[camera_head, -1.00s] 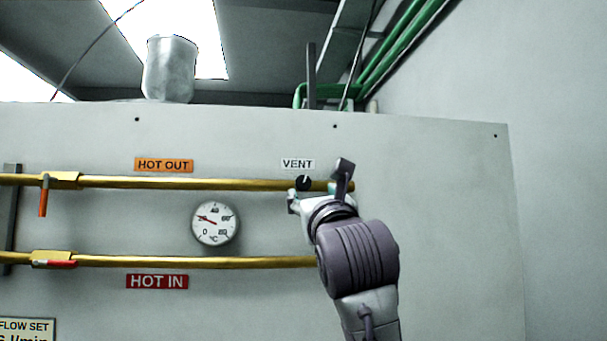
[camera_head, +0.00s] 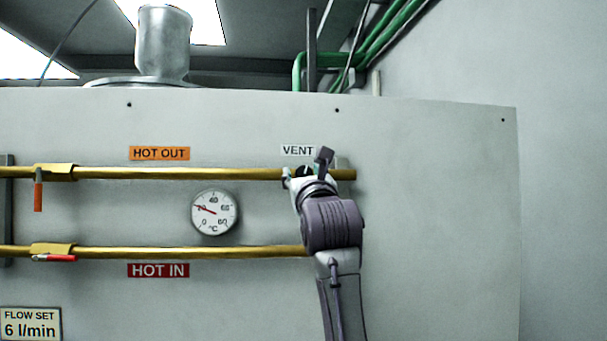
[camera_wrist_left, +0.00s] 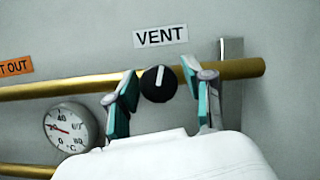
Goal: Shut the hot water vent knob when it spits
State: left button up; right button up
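The vent knob (camera_wrist_left: 159,84) is black and round with a white pointer line that points nearly straight up in the left wrist view. It sits on the brass hot-out pipe (camera_head: 220,174), under the VENT label (camera_head: 298,150). In the head view the knob (camera_head: 303,171) is partly hidden by my left gripper (camera_head: 306,170). In the left wrist view, my left gripper (camera_wrist_left: 163,103) is open, with one teal-padded finger on each side of the knob and gaps between. No water shows at the vent. My right gripper is not in view.
A round temperature gauge (camera_head: 214,212) is left of my arm. A lower brass pipe (camera_head: 190,252) runs above the HOT IN label (camera_head: 158,270). Valves with orange (camera_head: 38,196) and red (camera_head: 58,258) levers are at the left. The panel's right side is bare.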

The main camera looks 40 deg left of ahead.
pick_arm(q)
grip_shut()
jog(key=shift+s+d+f+n+g+b, duration=0.1)
jog(key=shift+n+g+b, duration=0.2)
jog(key=shift+n+b, duration=0.65)
jog(key=shift+n+g+y, duration=0.3)
jog(key=shift+n+g, duration=0.1)
jog(key=shift+n, duration=0.35)
jog(key=shift+r+n+g+b, duration=0.2)
jog(key=shift+n+g+b, duration=0.35)
jog(key=shift+n, duration=0.55)
jog(key=shift+o, duration=1.7)
grip_release()
